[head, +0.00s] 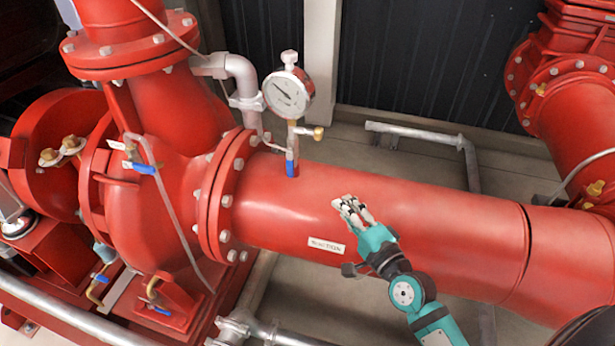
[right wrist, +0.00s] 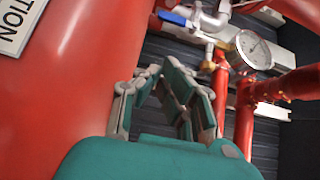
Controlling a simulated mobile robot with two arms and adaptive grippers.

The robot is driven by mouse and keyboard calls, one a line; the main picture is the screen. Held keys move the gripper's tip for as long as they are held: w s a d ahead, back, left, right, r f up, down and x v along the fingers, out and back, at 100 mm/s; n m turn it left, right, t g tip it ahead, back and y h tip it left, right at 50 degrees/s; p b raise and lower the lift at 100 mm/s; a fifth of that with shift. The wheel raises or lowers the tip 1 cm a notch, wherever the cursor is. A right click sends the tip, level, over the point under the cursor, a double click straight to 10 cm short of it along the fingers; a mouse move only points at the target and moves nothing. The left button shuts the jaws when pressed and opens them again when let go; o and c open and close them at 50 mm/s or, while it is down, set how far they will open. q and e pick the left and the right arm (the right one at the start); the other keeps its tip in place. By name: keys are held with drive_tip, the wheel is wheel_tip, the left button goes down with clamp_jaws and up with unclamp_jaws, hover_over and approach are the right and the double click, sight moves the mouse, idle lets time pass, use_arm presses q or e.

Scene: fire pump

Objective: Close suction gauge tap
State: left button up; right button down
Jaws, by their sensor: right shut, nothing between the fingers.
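The suction gauge (head: 287,93) is a round white dial above the large red suction pipe in the head view. Below it, a small tap with a blue handle (head: 291,168) sits on a short stem at the top of the pipe; the handle appears to lie along the stem. In the right wrist view the blue handle (right wrist: 172,17) is at the top and a white dial (right wrist: 252,50) is to its right. My right gripper (head: 350,208) is shut and empty over the pipe, right of and nearer than the tap, apart from it. My left gripper is out of view.
A white label (head: 326,245) is on the pipe beside my right gripper. A small brass fitting (head: 317,133) sticks out right of the gauge stem. A bolted flange (head: 226,195) stands left of the tap. Space above the pipe, right of the tap, looks free.

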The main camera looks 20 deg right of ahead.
sight(290, 164)
drive_tip(key=w, duration=0.3)
drive_tip(key=w+a, duration=0.1)
drive_tip(key=w, duration=0.2)
drive_tip(key=w+p, duration=0.1)
drive_tip(key=w, duration=0.2)
drive_tip(key=shift+w+a, duration=0.2)
drive_tip(key=shift+w+a+r+p, duration=0.1)
drive_tip(key=shift+w+a+p, duration=0.25)
drive_tip(key=shift+a, duration=0.3)
drive_tip(key=shift+w+a+r+p, duration=0.1)
drive_tip(key=shift+w+a+p, duration=0.05)
drive_tip(key=shift+w+a, duration=0.4)
drive_tip(key=shift+a+f, duration=0.15)
drive_tip(key=shift+a, duration=0.45)
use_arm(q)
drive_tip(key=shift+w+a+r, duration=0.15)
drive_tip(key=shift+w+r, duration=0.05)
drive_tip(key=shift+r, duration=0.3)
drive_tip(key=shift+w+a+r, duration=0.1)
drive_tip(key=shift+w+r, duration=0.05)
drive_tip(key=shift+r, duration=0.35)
